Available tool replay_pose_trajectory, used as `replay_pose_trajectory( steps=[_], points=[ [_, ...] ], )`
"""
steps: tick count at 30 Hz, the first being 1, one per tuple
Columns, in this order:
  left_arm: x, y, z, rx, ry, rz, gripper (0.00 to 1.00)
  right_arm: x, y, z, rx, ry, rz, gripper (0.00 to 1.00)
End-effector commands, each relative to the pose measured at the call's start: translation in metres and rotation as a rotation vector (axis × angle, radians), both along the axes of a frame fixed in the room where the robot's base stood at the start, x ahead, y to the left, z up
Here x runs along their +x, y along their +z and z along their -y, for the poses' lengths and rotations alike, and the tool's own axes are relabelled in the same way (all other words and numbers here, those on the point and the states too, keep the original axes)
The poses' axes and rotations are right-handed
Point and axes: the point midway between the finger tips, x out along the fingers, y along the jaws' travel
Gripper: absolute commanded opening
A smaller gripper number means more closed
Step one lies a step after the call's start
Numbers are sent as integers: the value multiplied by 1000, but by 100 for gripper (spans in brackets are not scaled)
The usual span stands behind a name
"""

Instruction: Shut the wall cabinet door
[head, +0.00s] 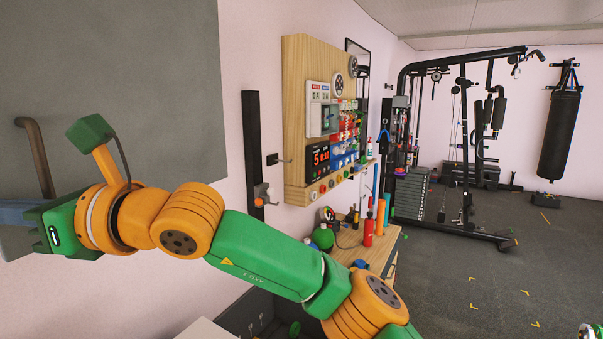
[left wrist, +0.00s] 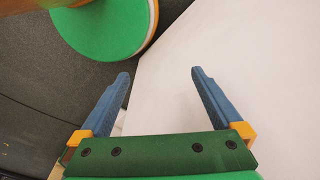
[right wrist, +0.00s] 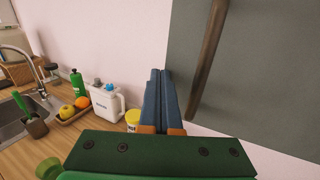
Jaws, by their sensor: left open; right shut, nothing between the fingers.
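The cabinet door is a flat grey panel (head: 150,60) filling the upper left of the head view, with a dark brown bar handle (head: 38,155). In the right wrist view the grey door (right wrist: 270,70) and its handle (right wrist: 207,60) are at the right. My right gripper (head: 12,213) is in front of the lower part of the door in the head view. Its blue fingers (right wrist: 159,75) are shut and empty, just left of the handle; I cannot tell whether they touch the door. My left gripper (left wrist: 160,75) is open and empty. The cabinet's inside is not visible.
A sink (right wrist: 15,75), a white canister (right wrist: 105,100) and a green bottle (right wrist: 77,84) are on a wooden counter below my right gripper. A wooden tool board (head: 296,110) hangs on the wall further right. Gym equipment stands beyond, with open floor (head: 480,250).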

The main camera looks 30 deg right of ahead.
Motion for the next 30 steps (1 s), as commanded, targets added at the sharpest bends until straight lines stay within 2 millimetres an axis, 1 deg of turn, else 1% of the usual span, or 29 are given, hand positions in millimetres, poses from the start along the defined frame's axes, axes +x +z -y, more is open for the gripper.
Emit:
replay_pose_trajectory(
  steps=[1,6,12,30],
  points=[
    [0,-2,0,0,0,0,100,6,-1,-7,-1,-21,0,0],
    [0,-5,-1,1,-1,-1,100,25,-1,-19,0,-82,0,0],
    [0,-5,-2,3,-1,0,100,36,0,-25,0,-115,0,0],
    [0,-5,-2,3,0,0,100,38,3,-25,5,-122,5,0]
  ],
)
